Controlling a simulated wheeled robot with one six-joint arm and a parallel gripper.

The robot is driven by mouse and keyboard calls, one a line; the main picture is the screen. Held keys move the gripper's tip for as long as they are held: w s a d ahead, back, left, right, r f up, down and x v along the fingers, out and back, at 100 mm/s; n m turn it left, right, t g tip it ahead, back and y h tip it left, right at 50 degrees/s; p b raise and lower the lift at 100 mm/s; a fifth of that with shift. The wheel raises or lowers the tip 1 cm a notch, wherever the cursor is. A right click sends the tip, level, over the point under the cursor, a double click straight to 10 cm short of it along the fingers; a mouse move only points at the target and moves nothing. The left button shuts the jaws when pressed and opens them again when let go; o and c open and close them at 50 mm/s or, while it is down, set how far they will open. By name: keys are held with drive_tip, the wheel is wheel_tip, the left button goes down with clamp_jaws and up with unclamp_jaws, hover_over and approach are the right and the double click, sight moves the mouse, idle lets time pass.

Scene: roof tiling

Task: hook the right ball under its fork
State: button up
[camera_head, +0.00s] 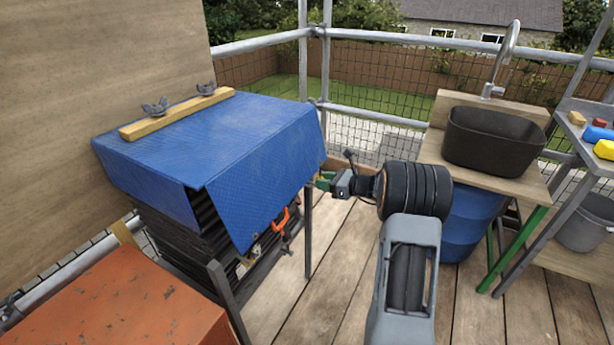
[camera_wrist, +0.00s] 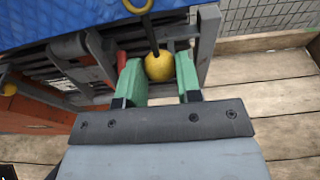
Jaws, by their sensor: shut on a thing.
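My gripper (camera_wrist: 159,68) is shut on a yellow ball (camera_wrist: 160,66), which sits between its two green fingers. A black cord runs from the ball up toward a yellow ring (camera_wrist: 137,5) at the edge of the blue tarp (camera_wrist: 60,18). In the head view, my gripper (camera_head: 325,181) is just right of the tarp's hanging front corner; the ball cannot be made out there. The tarp (camera_head: 235,140) covers a stack of dark tiles (camera_head: 190,237). A grey frame (camera_wrist: 207,45) stands just behind the ball. I cannot clearly make out the fork.
An orange-handled tool (camera_head: 281,218) hangs at the stack's front. A wooden batten with wing nuts (camera_head: 178,113) lies on the tarp. A rusty orange box (camera_head: 140,305) stands front left. A sink (camera_head: 493,138) over a blue barrel (camera_head: 468,220) stands right. Bare deck boards lie in front.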

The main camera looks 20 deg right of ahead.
drive_tip(key=shift+f, duration=0.25)
idle(0.4)
wheel_tip(320, 180, down, 7)
drive_tip(key=b, duration=0.4)
drive_tip(key=shift+s, duration=0.15)
idle(0.5)
idle(0.7)
drive_tip(key=shift+r+x, duration=0.15)
drive_tip(key=shift+x, duration=1.05)
drive_tip(key=shift+r+x, duration=0.15)
drive_tip(key=shift+x, duration=1)
drive_tip(key=shift+f, duration=0.1)
drive_tip(key=shift+r+p, duration=0.55)
drive_tip(key=shift+r, duration=0.45)
